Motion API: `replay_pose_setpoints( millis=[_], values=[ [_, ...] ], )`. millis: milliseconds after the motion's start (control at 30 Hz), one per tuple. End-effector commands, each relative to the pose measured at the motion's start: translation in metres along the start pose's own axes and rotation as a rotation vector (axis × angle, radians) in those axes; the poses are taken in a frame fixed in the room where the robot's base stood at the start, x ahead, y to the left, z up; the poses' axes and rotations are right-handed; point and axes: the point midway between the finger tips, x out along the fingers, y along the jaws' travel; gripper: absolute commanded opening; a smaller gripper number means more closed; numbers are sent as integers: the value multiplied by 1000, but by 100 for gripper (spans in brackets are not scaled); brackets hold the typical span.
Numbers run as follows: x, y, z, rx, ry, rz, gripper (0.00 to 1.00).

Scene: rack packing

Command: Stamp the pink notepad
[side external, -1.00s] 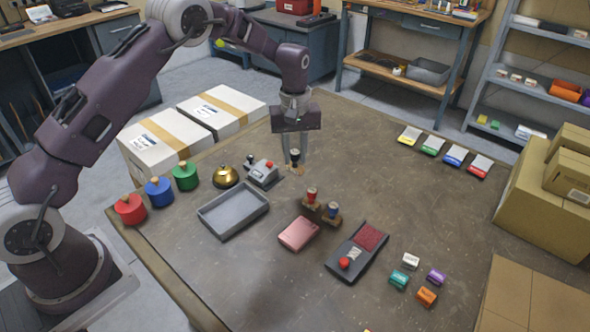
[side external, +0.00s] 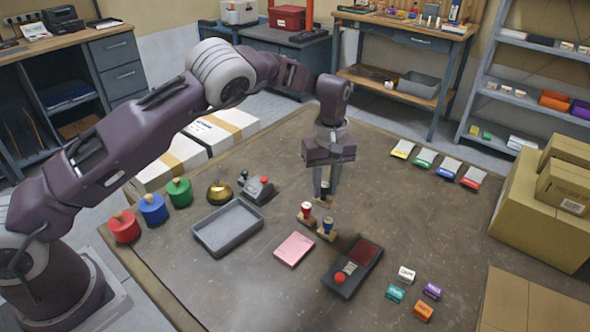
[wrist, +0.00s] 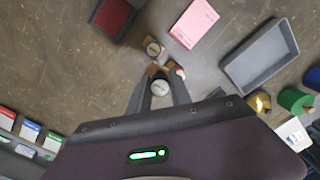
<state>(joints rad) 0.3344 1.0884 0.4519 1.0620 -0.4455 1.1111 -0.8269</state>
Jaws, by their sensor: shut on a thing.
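The pink notepad (side external: 295,249) lies flat on the table, left of the ink tray; it also shows in the wrist view (wrist: 194,23). My gripper (side external: 324,188) is shut on a stamp with a dark handle (side external: 324,187) and a wooden base. In the wrist view the held stamp (wrist: 160,88) has a pale round top. A red-handled stamp (side external: 305,211) and a blue-handled stamp (side external: 327,226) stand just in front of the held stamp, between it and the notepad. The dark ink tray (side external: 337,264) holds a dark red pad (side external: 365,250). I cannot tell the held stamp's exact height.
A grey empty tray (side external: 228,247) is left of the notepad. A brass bell (side external: 219,191) and a grey device (side external: 256,189) stand behind it. Small coloured blocks (side external: 424,310) sit at the front right. Cardboard boxes (side external: 545,217) stand right. The table's right middle is clear.

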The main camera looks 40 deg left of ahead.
Motion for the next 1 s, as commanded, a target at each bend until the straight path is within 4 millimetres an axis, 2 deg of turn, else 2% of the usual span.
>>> replay_pose_setpoints(
  millis=[33,100,200,333,467,800,1000],
  values=[
    [2,15,21,13,8,0,0],
    [3,34,49,23,12,6,0],
    [2,53,84,47,16,17,0],
    [2,65,111,68,17,27,0],
    [7,68,118,73,16,29,0],
    [50,68,116,72,16,29,0],
    [60,68,116,71,17,30,0]
  ],
)
